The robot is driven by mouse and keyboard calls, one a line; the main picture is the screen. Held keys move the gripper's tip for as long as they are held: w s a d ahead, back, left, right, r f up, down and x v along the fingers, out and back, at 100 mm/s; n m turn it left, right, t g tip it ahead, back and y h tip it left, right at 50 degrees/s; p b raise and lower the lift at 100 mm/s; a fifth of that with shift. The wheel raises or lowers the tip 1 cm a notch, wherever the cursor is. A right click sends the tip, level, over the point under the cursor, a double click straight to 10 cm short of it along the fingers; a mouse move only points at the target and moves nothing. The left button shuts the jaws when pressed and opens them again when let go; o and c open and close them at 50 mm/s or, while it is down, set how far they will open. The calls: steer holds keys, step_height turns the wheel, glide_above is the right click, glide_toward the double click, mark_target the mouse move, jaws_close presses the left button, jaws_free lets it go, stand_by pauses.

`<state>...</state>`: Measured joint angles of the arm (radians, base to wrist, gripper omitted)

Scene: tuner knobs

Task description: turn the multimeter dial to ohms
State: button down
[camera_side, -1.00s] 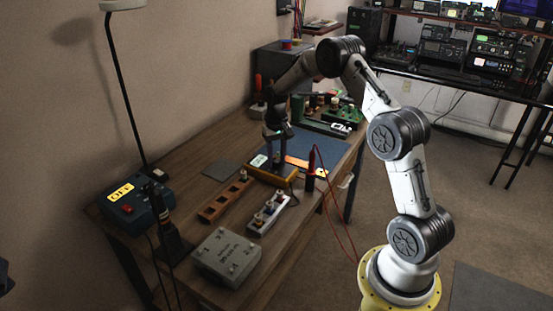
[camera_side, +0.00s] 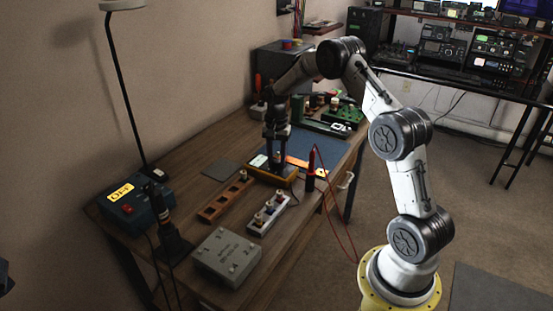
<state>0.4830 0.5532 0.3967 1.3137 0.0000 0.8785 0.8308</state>
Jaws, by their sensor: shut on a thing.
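The multimeter (camera_side: 263,173) is a yellow-edged box lying on the wooden bench, with a small pale display at its left (camera_side: 258,161). My gripper (camera_side: 277,164) points straight down over the multimeter's face and is shut on its dial. The dial itself is hidden by the fingers, and its pointer and markings cannot be read at this size. A red probe (camera_side: 312,160) stands upright just right of the multimeter, with a red lead hanging off the bench edge.
A wooden block with holes (camera_side: 225,200), a pale strip with knobs (camera_side: 268,214) and a grey box (camera_side: 227,254) lie in front. A blue box marked OFF (camera_side: 130,202) and a soldering iron stand (camera_side: 172,238) are at left. Green boards (camera_side: 325,120) lie behind the blue mat (camera_side: 312,148).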

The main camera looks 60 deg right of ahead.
mark_target(277, 161)
steer(key=shift+r, duration=0.15)
steer(key=c, duration=0.5)
jaws_free()
step_height(277, 161, up, 14)
stand_by(0.3)
